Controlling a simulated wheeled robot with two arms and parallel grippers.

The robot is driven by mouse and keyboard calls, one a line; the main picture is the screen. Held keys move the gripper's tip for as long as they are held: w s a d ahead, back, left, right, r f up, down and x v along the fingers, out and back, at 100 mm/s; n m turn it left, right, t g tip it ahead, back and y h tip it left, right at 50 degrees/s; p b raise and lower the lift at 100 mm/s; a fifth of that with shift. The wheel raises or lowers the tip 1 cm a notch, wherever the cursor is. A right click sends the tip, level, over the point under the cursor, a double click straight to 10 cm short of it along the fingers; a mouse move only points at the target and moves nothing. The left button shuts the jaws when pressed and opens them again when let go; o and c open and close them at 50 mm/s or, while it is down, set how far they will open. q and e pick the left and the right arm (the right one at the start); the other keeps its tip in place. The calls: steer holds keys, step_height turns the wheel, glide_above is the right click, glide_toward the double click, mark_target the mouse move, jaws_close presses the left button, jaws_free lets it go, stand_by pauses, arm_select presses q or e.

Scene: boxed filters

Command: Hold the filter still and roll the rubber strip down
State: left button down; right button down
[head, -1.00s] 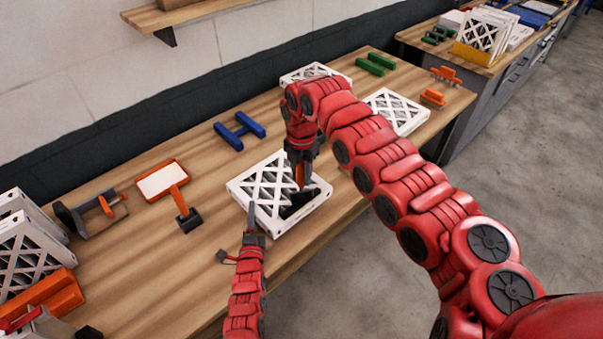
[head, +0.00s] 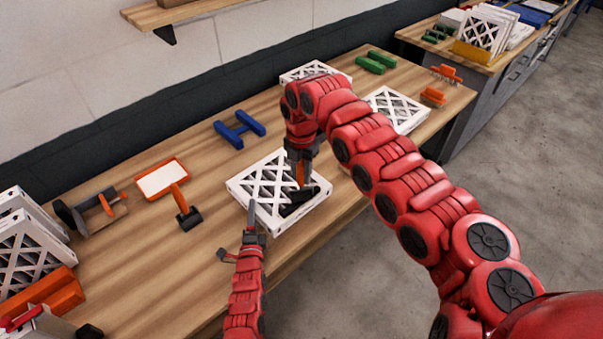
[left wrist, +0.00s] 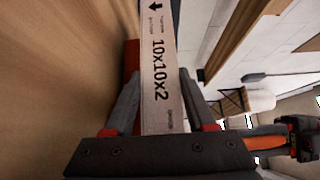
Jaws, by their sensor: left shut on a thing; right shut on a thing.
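A white filter (head: 245,190) with a lattice face lies flat near the table's front edge. My left gripper (head: 251,222) is shut on its near left edge. In the left wrist view the filter's side, printed "10x10x2" (left wrist: 160,70), stands between the two fingers (left wrist: 158,108). My right gripper (head: 301,172) points down over the filter's right part and is shut on the orange handle of a black roller (head: 298,203). The roller lies low over the filter's front right part; exact contact is unclear. I cannot tell the rubber strip from the dark roller.
More filters stand at the far left (head: 22,250) and lie at the right (head: 397,108). The wood between the left items and the filter is clear.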

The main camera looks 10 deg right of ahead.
steer(key=shift+r, duration=3.35)
steer(key=shift+f, duration=0.1)
steer(key=shift+f, duration=2.9)
steer(key=shift+f, duration=0.5)
steer(key=shift+s+f, duration=0.15)
steer(key=shift+f, duration=0.05)
